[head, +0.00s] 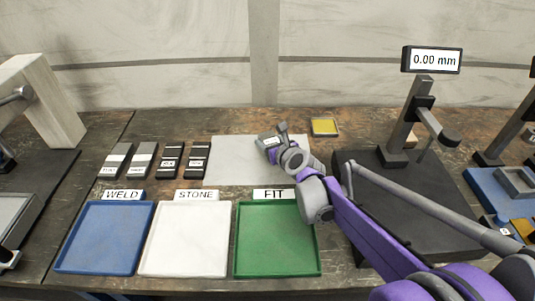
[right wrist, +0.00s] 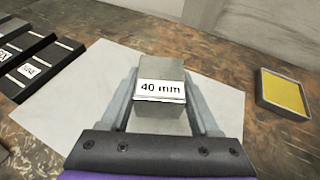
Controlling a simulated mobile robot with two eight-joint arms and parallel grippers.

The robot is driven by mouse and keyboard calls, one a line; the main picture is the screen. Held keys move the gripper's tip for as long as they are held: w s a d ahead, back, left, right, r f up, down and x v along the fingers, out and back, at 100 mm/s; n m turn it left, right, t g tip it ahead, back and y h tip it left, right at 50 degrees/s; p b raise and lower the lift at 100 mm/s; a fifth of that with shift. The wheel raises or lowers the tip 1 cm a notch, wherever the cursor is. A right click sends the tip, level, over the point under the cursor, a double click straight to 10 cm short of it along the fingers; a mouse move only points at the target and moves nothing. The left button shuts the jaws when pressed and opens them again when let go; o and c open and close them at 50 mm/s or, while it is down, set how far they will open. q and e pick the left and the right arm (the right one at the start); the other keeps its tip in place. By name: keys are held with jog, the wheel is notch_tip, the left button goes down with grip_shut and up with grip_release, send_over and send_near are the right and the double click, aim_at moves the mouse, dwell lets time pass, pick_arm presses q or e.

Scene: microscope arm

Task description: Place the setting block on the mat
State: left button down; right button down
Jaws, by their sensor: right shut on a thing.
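The setting block is a grey metal block with a "40 mm" label. In the right wrist view the block (right wrist: 160,80) sits between the two fingers of my right gripper (right wrist: 163,100), which is shut on it. In the head view the right gripper (head: 276,138) reaches in from the lower right, and the block (head: 268,142) shows at its tip. The mat is a pale grey sheet (head: 228,168), also beneath the block in the right wrist view (right wrist: 75,100). The block is over the mat's right part; I cannot tell whether it touches. My left gripper is not in view.
Several labelled dark and grey blocks (head: 170,160) stand left of the mat. Blue (head: 104,238), white (head: 184,240) and green (head: 275,262) trays lie in front. A yellow-filled dish (head: 324,127) is behind right. A gauge stand (head: 395,135) reading 0.00 mm stands at right.

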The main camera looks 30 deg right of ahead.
jog(key=shift+f+b, duration=0.5)
jog(key=shift+f, duration=1.5)
jog(key=shift+f, duration=0.1)
jog(key=c, duration=0.6)
grip_release()
jog(key=shift+f, duration=0.15)
jog(key=o, duration=0.5)
jog(key=shift+r, duration=0.3)
jog(key=shift+s+r, duration=0.15)
jog(key=shift+s, duration=0.2)
jog(key=p+v, duration=0.3)
jog(key=v, duration=0.8)
jog(key=shift+s+a, duration=0.15)
jog(key=shift+s, duration=0.05)
